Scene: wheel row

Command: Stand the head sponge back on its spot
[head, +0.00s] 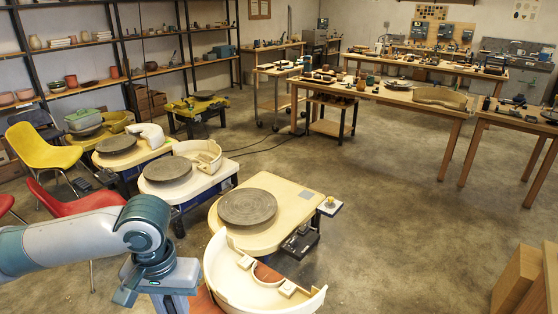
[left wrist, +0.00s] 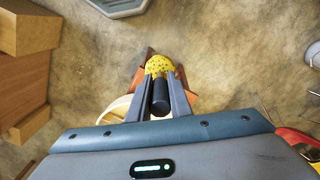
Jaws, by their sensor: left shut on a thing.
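My left gripper (left wrist: 160,72) is shut on a yellow, dark-speckled sponge (left wrist: 158,63), seen at the fingertips in the left wrist view. A black cylinder (left wrist: 160,96) lies between the fingers just behind the sponge; I cannot tell whether it joins it. In the head view my left arm comes in from the left and its hand is at the bottom edge; the fingers and sponge are not seen there. The nearest wheel has a cream deck (head: 285,190) with a grey wheel head (head: 247,207) and a small grey patch (head: 306,194). My right gripper is not in view.
A cream splash pan (head: 232,276) stands in front of the nearest wheel. A small ledge (head: 329,209) beside it carries a small yellowish thing (head: 330,201). More wheels and a red chair (head: 80,207) are at left. Wooden boxes (head: 518,281) stand at right; the middle floor is clear.

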